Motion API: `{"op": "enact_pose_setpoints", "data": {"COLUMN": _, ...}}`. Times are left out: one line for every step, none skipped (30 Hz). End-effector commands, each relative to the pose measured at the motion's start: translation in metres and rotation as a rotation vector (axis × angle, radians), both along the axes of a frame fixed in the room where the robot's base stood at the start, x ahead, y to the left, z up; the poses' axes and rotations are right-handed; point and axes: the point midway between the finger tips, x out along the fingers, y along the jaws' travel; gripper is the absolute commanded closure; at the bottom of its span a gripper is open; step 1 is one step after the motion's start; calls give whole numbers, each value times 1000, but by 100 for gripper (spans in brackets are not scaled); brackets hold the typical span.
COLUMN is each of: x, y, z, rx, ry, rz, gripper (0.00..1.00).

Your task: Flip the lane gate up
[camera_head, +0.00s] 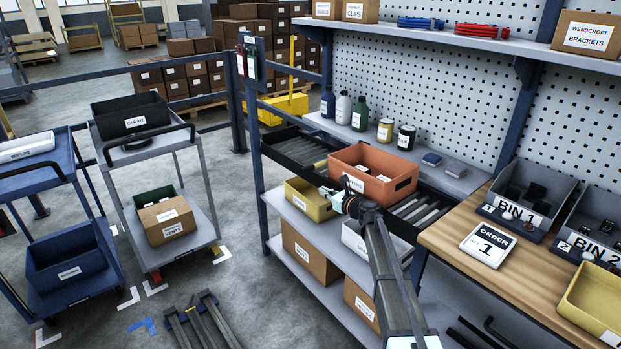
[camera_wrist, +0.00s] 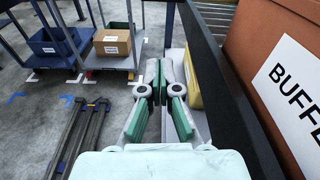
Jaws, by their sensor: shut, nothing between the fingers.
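A black roller lane (camera_head: 425,212) runs across the rack. An orange bin (camera_head: 373,158) sits on it, and the bin also shows close up in the wrist view (camera_wrist: 268,40). The lane's black side rail (camera_wrist: 228,85) runs between my gripper and the bin in the wrist view. No gate stands out clearly; I cannot tell which part of the lane it is. My gripper (camera_head: 328,194) is outside the lane's near side, in front of the orange bin. In the wrist view my gripper (camera_wrist: 163,72) is shut and empty, its green-padded fingers together.
A yellow bin (camera_head: 309,200) and cartons (camera_head: 310,250) stand on the shelves below the lane. A wooden bench (camera_head: 465,235) with bins is at right. Trolleys (camera_head: 160,215) stand at left, and a dark floor frame (camera_head: 200,325) lies in front. The floor between is open.

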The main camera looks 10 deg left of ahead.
Motion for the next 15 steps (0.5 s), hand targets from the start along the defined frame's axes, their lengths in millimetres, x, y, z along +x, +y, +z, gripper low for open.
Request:
{"op": "enact_pose_setpoints", "data": {"x": 0, "y": -1, "z": 0, "rx": 21, "ry": 19, "rz": -10, "gripper": 100}}
{"op": "enact_pose_setpoints", "data": {"x": 1, "y": -1, "z": 0, "rx": 32, "ry": 31, "rz": -15, "gripper": 100}}
{"op": "enact_pose_setpoints", "data": {"x": 1, "y": -2, "z": 0, "rx": 42, "ry": 41, "rz": -18, "gripper": 100}}
{"op": "enact_pose_setpoints", "data": {"x": 1, "y": -2, "z": 0, "rx": 48, "ry": 48, "rz": -20, "gripper": 100}}
{"op": "enact_pose_setpoints", "data": {"x": 1, "y": -2, "z": 0, "rx": 52, "ry": 52, "rz": -20, "gripper": 100}}
{"op": "enact_pose_setpoints", "data": {"x": 1, "y": -2, "z": 0, "rx": 56, "ry": 56, "rz": -21, "gripper": 100}}
{"op": "enact_pose_setpoints", "data": {"x": 1, "y": -2, "z": 0, "rx": 57, "ry": 57, "rz": -21, "gripper": 100}}
{"op": "enact_pose_setpoints", "data": {"x": 1, "y": -2, "z": -1, "rx": 57, "ry": 57, "rz": -21, "gripper": 100}}
{"op": "enact_pose_setpoints", "data": {"x": 1, "y": -2, "z": -1, "rx": 57, "ry": 58, "rz": -20, "gripper": 100}}
{"op": "enact_pose_setpoints", "data": {"x": 1, "y": -2, "z": -1, "rx": 56, "ry": 58, "rz": -20, "gripper": 100}}
{"op": "enact_pose_setpoints", "data": {"x": 1, "y": -2, "z": -1, "rx": 56, "ry": 58, "rz": -20, "gripper": 100}}
{"op": "enact_pose_setpoints", "data": {"x": 0, "y": -2, "z": -1, "rx": 56, "ry": 58, "rz": -20, "gripper": 100}}
{"op": "enact_pose_setpoints", "data": {"x": 0, "y": -2, "z": -1, "rx": 56, "ry": 58, "rz": -20, "gripper": 100}}
{"op": "enact_pose_setpoints", "data": {"x": 0, "y": -2, "z": -1, "rx": 55, "ry": 57, "rz": -20, "gripper": 100}}
{"op": "enact_pose_setpoints", "data": {"x": 1, "y": -2, "z": -1, "rx": 55, "ry": 57, "rz": -20, "gripper": 100}}
